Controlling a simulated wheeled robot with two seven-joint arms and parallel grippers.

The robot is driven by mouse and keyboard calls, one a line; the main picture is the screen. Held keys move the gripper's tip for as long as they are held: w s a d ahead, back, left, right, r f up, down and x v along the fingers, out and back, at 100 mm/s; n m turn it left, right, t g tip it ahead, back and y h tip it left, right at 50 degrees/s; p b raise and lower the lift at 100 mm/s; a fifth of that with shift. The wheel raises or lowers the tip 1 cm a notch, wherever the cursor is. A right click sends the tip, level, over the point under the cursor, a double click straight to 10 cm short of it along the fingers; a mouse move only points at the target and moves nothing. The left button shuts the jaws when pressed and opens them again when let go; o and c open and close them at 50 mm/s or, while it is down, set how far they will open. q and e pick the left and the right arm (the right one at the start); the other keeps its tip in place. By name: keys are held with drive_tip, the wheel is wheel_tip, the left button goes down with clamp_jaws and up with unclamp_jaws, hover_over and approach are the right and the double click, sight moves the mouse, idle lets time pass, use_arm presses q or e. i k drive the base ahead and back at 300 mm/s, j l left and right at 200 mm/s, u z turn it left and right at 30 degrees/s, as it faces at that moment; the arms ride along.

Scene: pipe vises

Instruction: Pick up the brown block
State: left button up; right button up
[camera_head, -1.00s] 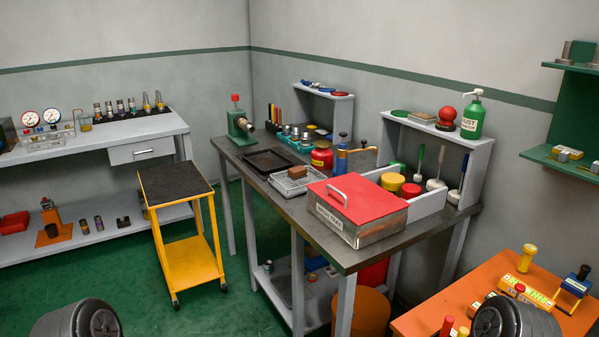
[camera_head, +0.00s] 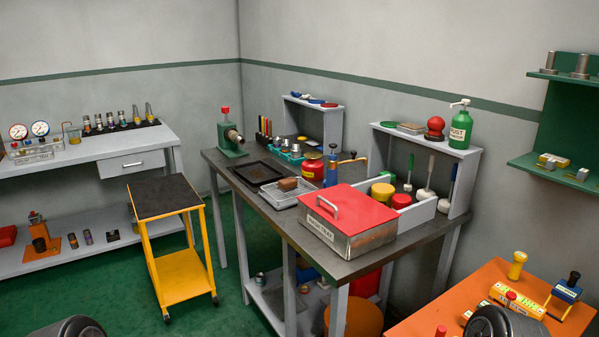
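The brown block (camera_head: 288,184) is a small brown box. It sits on a grey wire-mesh tray (camera_head: 281,200) on the dark-topped workbench (camera_head: 268,222), behind the red-lidded metal box. Neither of my grippers is in view. Only dark rounded parts of my own body show at the bottom left and bottom right edges.
A red-lidded metal box (camera_head: 347,218) stands in front of the block. A black tray (camera_head: 258,172), a red can (camera_head: 312,166) and a blue pipe vise (camera_head: 331,170) are near it. A yellow cart (camera_head: 180,275) stands left of the workbench. Green floor (camera_head: 90,290) lies open at left.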

sight(287, 185)
drive_tip(key=i+j+z, duration=0.15)
drive_tip(key=i+j, duration=2.35)
